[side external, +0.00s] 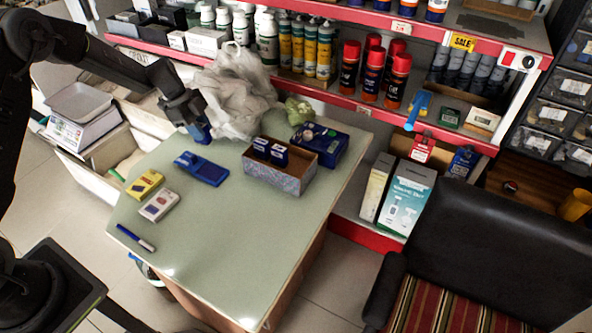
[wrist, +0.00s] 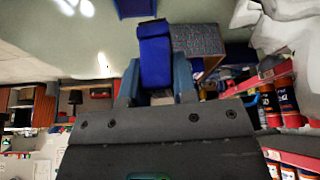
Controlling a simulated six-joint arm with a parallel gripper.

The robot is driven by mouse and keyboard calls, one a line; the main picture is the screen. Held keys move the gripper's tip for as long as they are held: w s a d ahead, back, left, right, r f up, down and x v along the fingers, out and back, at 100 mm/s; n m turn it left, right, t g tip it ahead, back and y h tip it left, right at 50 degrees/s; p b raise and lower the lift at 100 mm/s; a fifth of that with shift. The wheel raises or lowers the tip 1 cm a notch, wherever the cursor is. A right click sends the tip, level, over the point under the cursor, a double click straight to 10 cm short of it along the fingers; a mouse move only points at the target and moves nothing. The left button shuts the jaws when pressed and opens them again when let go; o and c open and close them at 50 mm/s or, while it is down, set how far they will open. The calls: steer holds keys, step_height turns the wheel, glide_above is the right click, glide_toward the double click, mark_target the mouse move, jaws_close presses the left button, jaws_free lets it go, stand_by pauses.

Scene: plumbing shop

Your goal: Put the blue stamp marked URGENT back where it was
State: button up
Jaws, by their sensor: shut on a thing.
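My gripper (side external: 199,124) is above the far left part of the table, in front of the plastic bag. It is shut on a blue block, the stamp (side external: 203,134), held clear of the tabletop. In the wrist view the blue stamp (wrist: 155,58) sits between the two fingers of my gripper (wrist: 156,82); no marking on it can be read. A flat blue case (side external: 203,168) lies on the table below and in front of the gripper. A grey speckled open box (side external: 277,177) stands to the right, with two dark blue pieces (side external: 270,151) inside.
A crumpled plastic bag (side external: 238,90) is close behind my gripper. A blue carton (side external: 320,142) lies behind the grey box. A yellow box (side external: 145,184), a white box (side external: 159,205) and a pen (side external: 136,237) lie front left. The table's front middle (side external: 220,245) is clear.

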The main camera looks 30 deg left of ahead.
steer(key=w+d+r+m, duration=0.1)
steer(key=w+d, duration=0.2)
steer(key=d, duration=0.5)
steer(key=w+d+r+g, duration=0.1)
steer(key=w+d+r, duration=0.1)
steer(key=d, duration=0.7)
steer(key=w+d+r+m, duration=0.1)
steer(key=w+d, duration=0.2)
steer(key=d, duration=0.5)
steer(key=f, duration=0.5)
steer(key=shift+d, duration=0.2)
steer(key=shift+f, duration=2.4)
steer(key=shift+f, duration=0.15)
steer(key=o, duration=0.9)
steer(key=v, duration=1.2)
steer(key=shift+a, duration=0.1)
